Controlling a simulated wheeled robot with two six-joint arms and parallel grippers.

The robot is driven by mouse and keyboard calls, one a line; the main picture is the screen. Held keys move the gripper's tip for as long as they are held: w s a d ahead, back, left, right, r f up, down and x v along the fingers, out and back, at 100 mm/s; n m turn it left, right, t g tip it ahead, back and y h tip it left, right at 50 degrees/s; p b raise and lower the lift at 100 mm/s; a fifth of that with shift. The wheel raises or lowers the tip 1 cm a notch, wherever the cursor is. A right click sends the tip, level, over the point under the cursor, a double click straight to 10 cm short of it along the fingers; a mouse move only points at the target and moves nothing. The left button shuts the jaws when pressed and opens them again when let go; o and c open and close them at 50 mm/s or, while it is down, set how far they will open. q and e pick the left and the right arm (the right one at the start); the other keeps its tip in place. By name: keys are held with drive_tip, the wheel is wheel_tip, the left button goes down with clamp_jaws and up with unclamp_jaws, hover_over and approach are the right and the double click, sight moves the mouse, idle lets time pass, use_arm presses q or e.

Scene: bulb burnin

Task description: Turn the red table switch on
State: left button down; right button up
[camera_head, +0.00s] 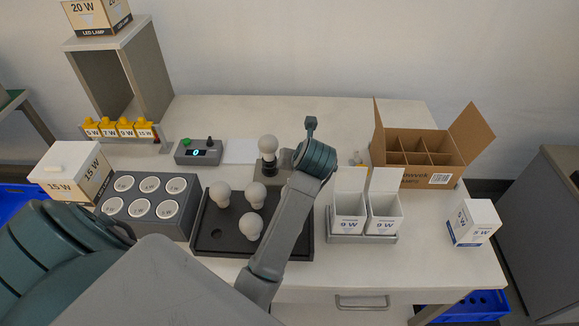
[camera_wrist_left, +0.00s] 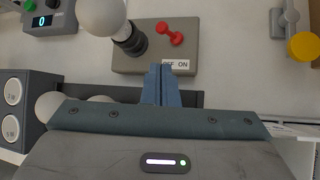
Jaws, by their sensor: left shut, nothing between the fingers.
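The red switch (camera_wrist_left: 170,33) is a short red lever on top of a grey box (camera_wrist_left: 205,48). An "OFF ON" label sits at the box's near edge. I cannot tell for sure which side the lever leans to. A white bulb stands in a black socket (camera_wrist_left: 134,42) left of the lever; it also shows in the head view (camera_head: 268,145). My left gripper (camera_wrist_left: 166,70) is shut and empty, its tips at the label edge, apart from the lever in the picture. In the head view my arm hides the switch and the fingers. My right gripper is in neither view.
A black tray (camera_head: 205,247) with several bulbs lies in front of the box. A small grey device (camera_head: 198,152) with a display stands left. White cartons (camera_head: 347,222) and an open brown divided box (camera_head: 415,175) stand right.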

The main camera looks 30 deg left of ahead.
use_arm(q)
drive_tip(key=p+x, duration=0.2)
drive_tip(key=x, duration=0.6)
drive_tip(key=shift+w+a+f, duration=0.1)
drive_tip(key=shift+a+f, duration=0.05)
drive_tip(key=shift+a, duration=0.05)
drive_tip(key=shift+w+a+f+p, duration=0.25)
drive_tip(key=shift+f+p, duration=0.1)
drive_tip(key=shift+f, duration=0.3)
